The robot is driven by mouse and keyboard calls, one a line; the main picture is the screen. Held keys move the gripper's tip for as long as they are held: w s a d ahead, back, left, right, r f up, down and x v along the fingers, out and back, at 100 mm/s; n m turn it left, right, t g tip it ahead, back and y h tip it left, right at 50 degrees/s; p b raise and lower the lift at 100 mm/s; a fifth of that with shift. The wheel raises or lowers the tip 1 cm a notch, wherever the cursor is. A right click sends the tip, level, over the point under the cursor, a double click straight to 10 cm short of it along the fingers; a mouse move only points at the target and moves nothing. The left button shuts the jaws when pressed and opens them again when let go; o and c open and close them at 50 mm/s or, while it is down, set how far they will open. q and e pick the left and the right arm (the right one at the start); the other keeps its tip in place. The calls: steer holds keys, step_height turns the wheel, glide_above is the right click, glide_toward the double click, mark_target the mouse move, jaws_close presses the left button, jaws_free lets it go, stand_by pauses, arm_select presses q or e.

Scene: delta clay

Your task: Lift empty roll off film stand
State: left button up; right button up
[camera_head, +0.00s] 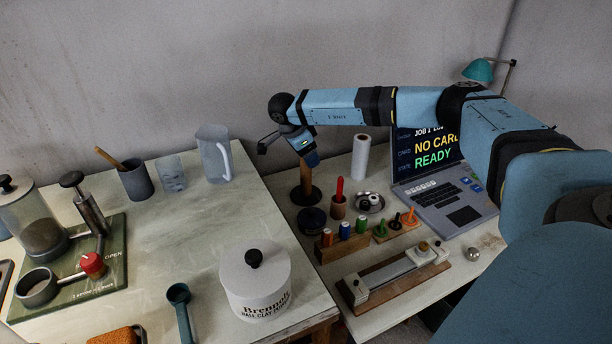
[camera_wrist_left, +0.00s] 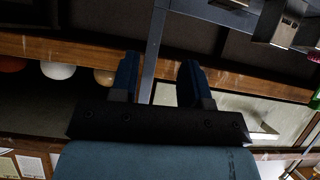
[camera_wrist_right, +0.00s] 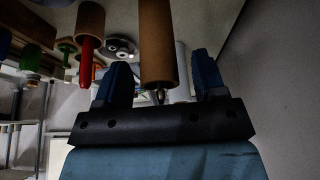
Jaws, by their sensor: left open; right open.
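The empty roll (camera_head: 306,178) is a bare brown tube standing upright on the dark round base of the film stand (camera_head: 312,197). My right gripper (camera_head: 309,158) is at the tube's top end in the head view and partly covers it. In the right wrist view the brown tube (camera_wrist_right: 158,40) shows between the two spread fingers (camera_wrist_right: 160,78), with a metal pin tip at its end. I see no clear contact with the fingers. My left gripper (camera_wrist_left: 160,75) is open and empty in the left wrist view, away from the roll; the head view does not show it.
A cup with a red tool (camera_head: 338,205), a metal dish (camera_head: 369,202) and a rack of coloured spools (camera_head: 345,238) stand close in front. A clear jug (camera_head: 214,153) is at left.

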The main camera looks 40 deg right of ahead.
steer(key=shift+x, duration=0.9)
steer(key=shift+a+r, duration=0.1)
steer(key=shift+r, duration=0.05)
jaws_close()
